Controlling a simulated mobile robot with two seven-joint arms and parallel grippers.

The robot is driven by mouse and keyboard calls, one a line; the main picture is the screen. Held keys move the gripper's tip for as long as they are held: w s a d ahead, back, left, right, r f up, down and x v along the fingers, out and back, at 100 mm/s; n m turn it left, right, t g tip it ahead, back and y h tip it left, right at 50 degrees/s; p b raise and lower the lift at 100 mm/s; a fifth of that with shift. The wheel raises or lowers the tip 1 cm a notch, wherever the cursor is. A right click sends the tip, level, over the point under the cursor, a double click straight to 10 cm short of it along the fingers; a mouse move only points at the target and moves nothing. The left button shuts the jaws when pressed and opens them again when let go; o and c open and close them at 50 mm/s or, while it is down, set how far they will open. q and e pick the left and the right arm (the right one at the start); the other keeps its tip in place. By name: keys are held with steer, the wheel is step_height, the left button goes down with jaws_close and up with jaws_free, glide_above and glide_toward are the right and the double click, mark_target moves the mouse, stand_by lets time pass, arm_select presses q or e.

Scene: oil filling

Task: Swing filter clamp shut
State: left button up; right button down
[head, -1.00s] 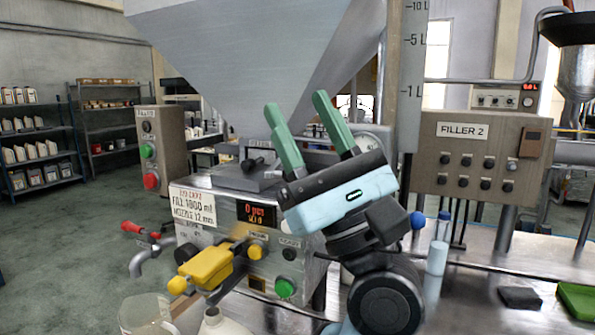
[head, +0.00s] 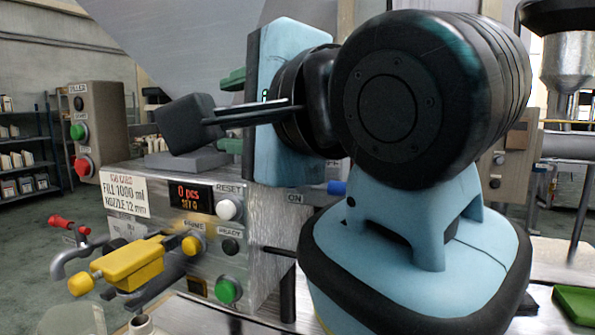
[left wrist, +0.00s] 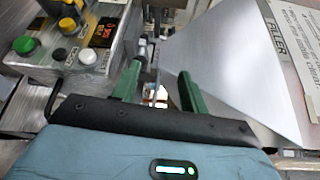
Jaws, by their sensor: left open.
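My left gripper (head: 231,112) is beside the filling machine in the head view, its pale blue body seen edge-on. Its two green fingers are apart and partly hidden behind that body. In the left wrist view the open fingers (left wrist: 157,78) are empty and point toward a small grey metal fitting (left wrist: 143,52) on a thin upright bar. I cannot tell whether this fitting is the filter clamp, or whether a finger touches it. My right gripper is not in view.
The filler's control box (head: 240,215) carries a green button (head: 228,290) and display. A yellow block (head: 130,262) and red-handled tap (head: 70,235) stick out at its front left. A sloping hopper (left wrist: 225,70) rises close to the right finger in the wrist view.

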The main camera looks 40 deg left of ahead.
mark_target(233, 136)
arm_select(q)
steer(key=f, duration=0.1)
steer(key=w+f+b, duration=0.1)
steer(key=f, duration=0.1)
steer(key=shift+b+x, duration=0.65)
steer(key=shift+x, duration=3.25)
jaws_close()
